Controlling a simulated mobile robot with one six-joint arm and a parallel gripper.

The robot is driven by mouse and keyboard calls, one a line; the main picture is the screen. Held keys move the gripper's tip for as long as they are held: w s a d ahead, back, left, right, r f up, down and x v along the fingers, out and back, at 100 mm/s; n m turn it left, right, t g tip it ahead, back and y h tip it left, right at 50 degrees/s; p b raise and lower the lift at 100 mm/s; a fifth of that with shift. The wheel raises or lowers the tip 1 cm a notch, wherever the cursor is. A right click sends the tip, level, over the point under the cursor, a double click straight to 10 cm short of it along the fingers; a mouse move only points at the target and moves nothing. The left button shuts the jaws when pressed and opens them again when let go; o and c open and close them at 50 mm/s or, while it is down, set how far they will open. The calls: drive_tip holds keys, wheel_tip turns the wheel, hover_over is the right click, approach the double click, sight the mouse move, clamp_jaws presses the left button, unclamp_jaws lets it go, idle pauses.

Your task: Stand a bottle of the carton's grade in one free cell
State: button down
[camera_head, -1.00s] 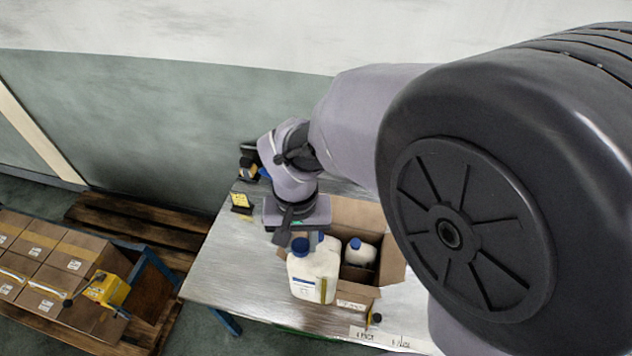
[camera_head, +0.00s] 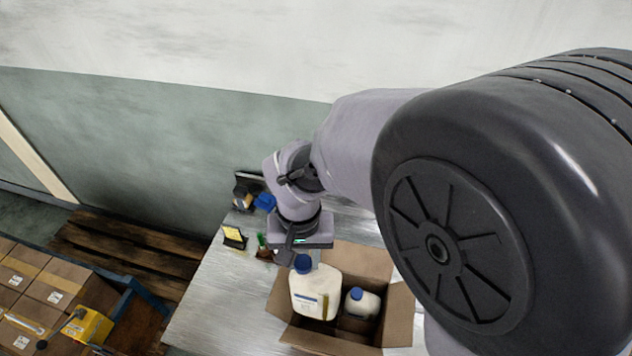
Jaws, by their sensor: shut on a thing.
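An open cardboard carton (camera_head: 387,268) stands on the metal table with its flaps folded out. My gripper (camera_head: 302,258) is over the carton's left part, shut on a white bottle with a blue cap (camera_head: 317,292). The bottle is upright, at or just above the carton's left side; its lower end is hidden, so I cannot tell how deep it sits. A smaller-looking white bottle with a blue cap (camera_head: 361,303) stands inside the carton to the right. Divider walls show beside it. The grade labels are too small to read.
The metal table (camera_head: 212,296) is clear left of the carton. A yellow card holder (camera_head: 234,237), a small brush-like item and a dark holder with a blue item (camera_head: 265,202) stand at its back. Closed cartons (camera_head: 62,275) are stacked at lower left, by a wooden pallet (camera_head: 128,243).

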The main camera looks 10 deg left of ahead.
drive_tip(key=f, duration=0.1)
drive_tip(key=f+b, duration=0.2)
drive_tip(key=shift+w+f, duration=0.2)
drive_tip(key=shift+w, duration=0.05)
drive_tip(key=shift+r+p, duration=0.35)
drive_tip(key=shift+s, duration=0.1)
wheel_tip(320, 180, down, 3)
drive_tip(key=b, duration=0.3)
drive_tip(key=shift+b, duration=0.35)
wheel_tip(320, 180, down, 26)
drive_tip(key=b, duration=2.1)
drive_tip(key=shift+r, duration=0.2)
drive_tip(key=shift+f, duration=0.1)
